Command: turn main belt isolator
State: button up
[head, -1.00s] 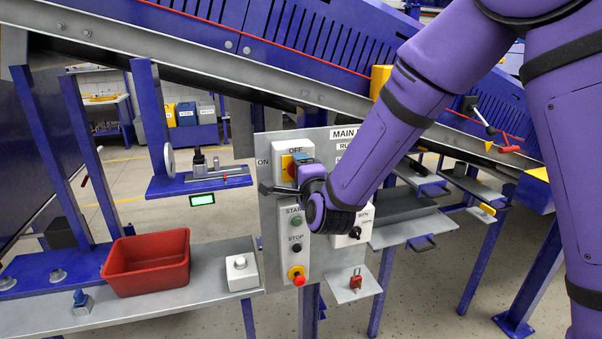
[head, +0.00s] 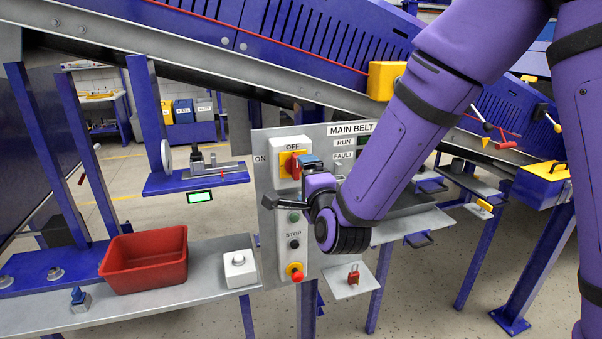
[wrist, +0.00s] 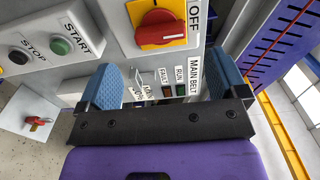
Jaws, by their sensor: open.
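The main belt isolator is a red rotary handle (head: 290,165) on a yellow plate, on the grey control panel (head: 270,225). ON is lettered at its left and OFF above it. The handle looks roughly upright, in line with OFF. In the wrist view the red handle (wrist: 157,24) lies across its yellow plate, at the top of the picture, beyond the fingertips. My gripper (head: 287,184) is open and empty, just in front of and below the handle. Its two blue-padded fingers (wrist: 165,88) stand wide apart in the wrist view, with nothing between them. Part of the plate is hidden by my gripper.
Below the isolator are a green START button (head: 294,217), a black STOP button (head: 294,244) and a red emergency stop (head: 295,271).

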jog(key=v, duration=0.4)
jog(key=shift+s+d, duration=0.1)
jog(key=shift+s, duration=0.2)
jog(key=s+d+r+n+g+h, duration=0.1)
jog(key=s+d+r+n+g, duration=0.1)
jog(key=d+r+n+g, duration=0.25)
jog(key=s+d+r+n+g+h, duration=0.1)
jog(key=s+d+r+n+g, duration=0.15)
jog(key=d+r+n, duration=0.4)
jog(key=s+d+n+g+h, duration=0.1)
jog(key=s+d+n+g, duration=0.1)
jog(key=s+d, duration=0.5)
jog(key=s+d+n+g+h, duration=0.1)
jog(key=s+d+g+h, duration=0.1)
jog(key=s+d, duration=0.6)
jog(key=s+g, duration=0.1)
jog(key=s, duration=0.3)
jog(key=shift+s+r+n, duration=0.2)
jog(key=shift+s+n, duration=0.2)
